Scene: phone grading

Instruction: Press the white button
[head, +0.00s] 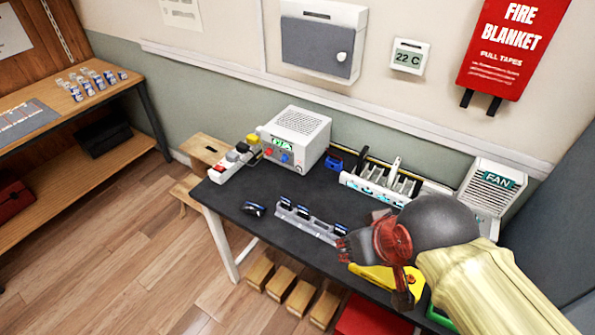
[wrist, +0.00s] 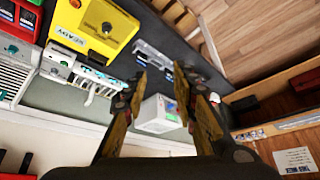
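A long white strip (head: 222,172) lies at the left end of the dark table, with yellow, black and red caps along it and a pale one near its front end. The caps are too small to tell whether one is the white button. A small white round knob (head: 341,56) shows on the grey wall panel. My gripper (head: 372,272) is over the right part of the table, right of the strip and apart from it. In the wrist view my gripper (wrist: 162,72) has its two fingers spread, with nothing between them.
A grey rail (head: 308,220) with phones, a slotted white rack (head: 375,190), a fan unit (head: 490,190) and a yellow box (head: 372,277) share the table. Bare tabletop (head: 235,190) shows at the left front.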

